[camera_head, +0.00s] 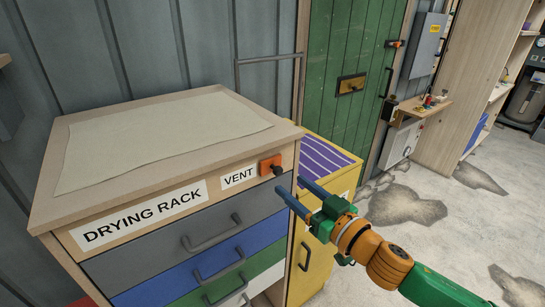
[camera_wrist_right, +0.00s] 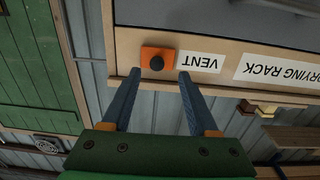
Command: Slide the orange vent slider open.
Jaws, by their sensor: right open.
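The orange vent slider (camera_head: 270,165) with its dark knob sits on the upper front strip of the drying rack (camera_head: 69,241), just right of the VENT label (camera_head: 239,177). In the right wrist view the slider (camera_wrist_right: 157,61) shows beyond and between the fingertips, upside down, with the knob facing me. My right gripper (camera_head: 288,186) is open and empty, its two blue fingers pointing at the slider from the front right. In the wrist view the gripper (camera_wrist_right: 158,78) appears short of the knob, with no contact visible. My left gripper is not in view.
Drawers with dark handles (camera_head: 212,232) lie below the slider strip. A yellow cabinet (camera_head: 307,262) with a purple striped top (camera_head: 325,158) stands close to the right of the rack. A green door (camera_head: 345,50) is behind. Open floor lies at the right.

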